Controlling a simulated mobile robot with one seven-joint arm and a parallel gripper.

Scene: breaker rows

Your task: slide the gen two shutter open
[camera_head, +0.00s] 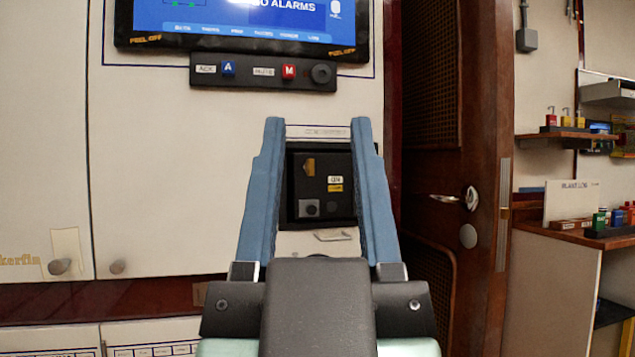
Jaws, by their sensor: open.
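My gripper (318,122) is open, its two long blue fingers pointing away from me and up toward the wall. Between the fingers shows a dark recessed panel (322,180) set in a pale cabinet front. The panel carries a brass-coloured tab (309,167), a small white label and a yellow label (335,188), and a grey square piece with a dark round centre (309,207). A pale strip above the panel has lettering too small to read. I cannot tell which part is the gen two shutter. The fingers hide the panel's sides; nothing is held between them.
Above is a screen (240,18) with a button strip (262,72) holding a blue A button and a red M button. A dark wooden door (430,180) with a lever handle (470,198) stands to the right. Cabinet doors with round knobs (60,267) are at left.

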